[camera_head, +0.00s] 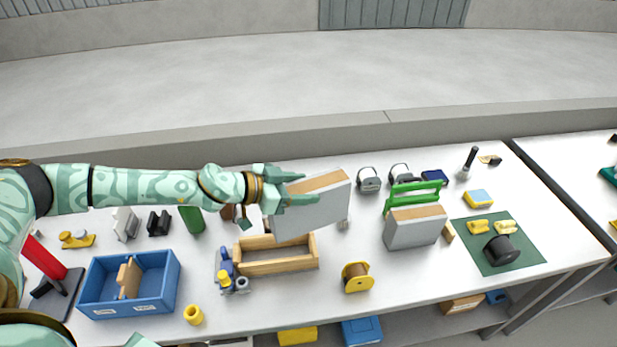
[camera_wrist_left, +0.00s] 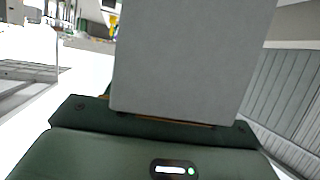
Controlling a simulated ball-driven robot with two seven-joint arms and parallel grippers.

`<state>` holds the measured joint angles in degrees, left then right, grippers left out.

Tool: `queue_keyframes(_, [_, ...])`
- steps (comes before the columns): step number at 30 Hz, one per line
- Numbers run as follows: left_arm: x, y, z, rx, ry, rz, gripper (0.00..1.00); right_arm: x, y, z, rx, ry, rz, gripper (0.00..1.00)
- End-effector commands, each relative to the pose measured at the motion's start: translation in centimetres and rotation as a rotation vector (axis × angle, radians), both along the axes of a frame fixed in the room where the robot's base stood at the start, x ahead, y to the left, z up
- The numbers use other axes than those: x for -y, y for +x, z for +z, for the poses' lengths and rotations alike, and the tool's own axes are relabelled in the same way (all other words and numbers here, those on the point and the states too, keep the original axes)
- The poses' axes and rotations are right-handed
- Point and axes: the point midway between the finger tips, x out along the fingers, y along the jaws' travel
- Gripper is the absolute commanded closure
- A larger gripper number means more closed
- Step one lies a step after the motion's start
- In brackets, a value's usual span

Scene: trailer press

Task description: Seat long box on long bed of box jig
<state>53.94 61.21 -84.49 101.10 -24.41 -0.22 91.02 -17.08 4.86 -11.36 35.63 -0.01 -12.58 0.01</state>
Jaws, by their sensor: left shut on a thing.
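My left gripper (camera_head: 298,188) is shut on a large grey box with a tan top (camera_head: 312,213), which I take to be the long box. The box is tilted and held above the table, over the back right part of an open wooden frame. In the left wrist view the box's grey face (camera_wrist_left: 190,60) fills the middle, close against the gripper. The wooden frame (camera_head: 278,267), which may be the box jig, lies on the table; the box hides part of its back. I cannot make out its separate beds. My right gripper is not in view.
A second grey box (camera_head: 414,232) stands by a green rack (camera_head: 388,203) to the right. A blue bin (camera_head: 95,300) is at left. A green mat (camera_head: 530,252) holds small parts at right.

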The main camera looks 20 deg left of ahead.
Motion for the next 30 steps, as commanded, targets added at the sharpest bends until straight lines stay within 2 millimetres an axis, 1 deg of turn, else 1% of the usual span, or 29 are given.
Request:
queue_keyframes(5, [-1.5,-0.9,-0.8,-0.005,-0.004,-0.074,1.0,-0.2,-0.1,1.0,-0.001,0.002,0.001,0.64])
queue_keyframes(8, [-2.9,-1.4,-1.3,-0.004,-0.003,-0.119,1.0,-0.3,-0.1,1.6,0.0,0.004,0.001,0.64])
queue_keyframes(15, [-6.8,-3.4,-2.3,0.001,-0.001,-0.229,1.0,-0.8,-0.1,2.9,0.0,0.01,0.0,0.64])
queue_keyframes(18, [-7.7,-4.0,-2.5,0.003,-0.002,-0.251,1.0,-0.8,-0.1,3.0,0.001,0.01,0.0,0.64])
queue_keyframes(22, [-8.0,-4.2,-2.6,0.006,-0.003,-0.261,1.0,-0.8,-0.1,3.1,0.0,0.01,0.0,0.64])
queue_keyframes(30, [-8.0,-4.2,-2.6,0.006,-0.003,-0.261,1.0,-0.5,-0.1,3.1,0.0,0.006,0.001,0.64])
